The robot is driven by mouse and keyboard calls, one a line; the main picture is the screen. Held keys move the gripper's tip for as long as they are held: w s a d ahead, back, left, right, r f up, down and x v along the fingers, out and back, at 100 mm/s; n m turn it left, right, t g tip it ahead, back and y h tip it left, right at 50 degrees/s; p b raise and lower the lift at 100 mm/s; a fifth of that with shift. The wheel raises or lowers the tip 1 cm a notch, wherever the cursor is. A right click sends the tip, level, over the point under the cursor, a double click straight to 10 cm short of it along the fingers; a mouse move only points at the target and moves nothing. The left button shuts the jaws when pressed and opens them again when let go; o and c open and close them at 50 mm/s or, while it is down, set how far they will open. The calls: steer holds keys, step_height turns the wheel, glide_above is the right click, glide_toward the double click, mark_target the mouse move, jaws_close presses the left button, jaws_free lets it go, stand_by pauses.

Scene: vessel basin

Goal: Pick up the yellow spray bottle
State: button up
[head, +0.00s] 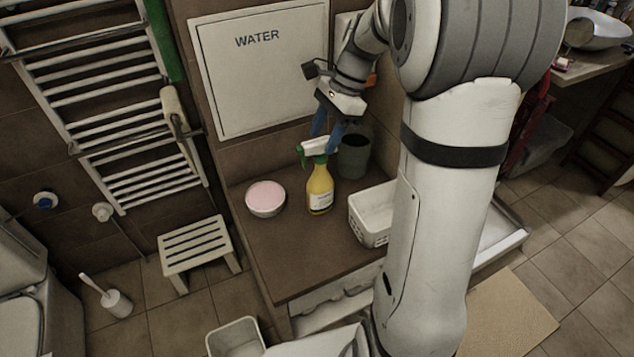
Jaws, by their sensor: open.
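The yellow spray bottle (320,190) stands upright on the brown counter (305,255). It has a green collar, a white and green trigger head and a pale label. My gripper (328,128), with blue fingers, is just above the trigger head and in front of the wall. Its fingers are apart and hold nothing. The fingertips overlap the top of the spray head in this view, and I cannot tell whether they touch it.
A dark grey cup (355,155) stands close behind the bottle on the right. A bowl with pink contents (265,198) is to its left, and a white basket (370,214) is to its right. The counter's front is clear. A white stool (195,245) stands at left.

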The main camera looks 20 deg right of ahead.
mark_target(321, 141)
steer(key=x, duration=0.4)
steer(key=shift+w+f+p, duration=0.2)
steer(key=shift+f+p, duration=0.1)
steer(key=shift+p, duration=0.1)
jaws_close()
